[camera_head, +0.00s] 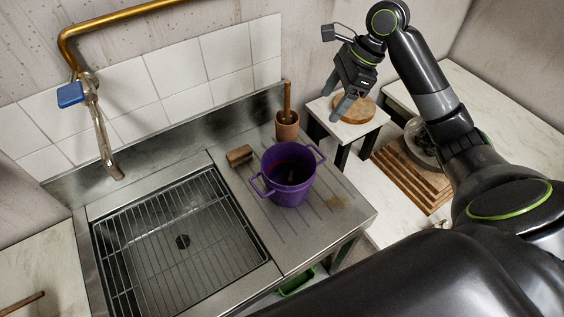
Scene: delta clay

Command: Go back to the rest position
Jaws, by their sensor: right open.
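My right arm comes in from the lower right and reaches up over the right side of the scene. My right gripper (343,98) is open and empty, its fingers pointing down above the small white stool (347,130) and beside the round wooden board (361,107) on it. I cannot tell whether the fingertips touch anything. My left gripper is not in view.
A steel sink (181,240) with a rack stands left. A purple pot (289,175), a wooden block (239,155) and a mortar with pestle (287,126) stand on its drainboard. A slatted wooden board (408,176) bears a glass vessel (421,142) behind my arm.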

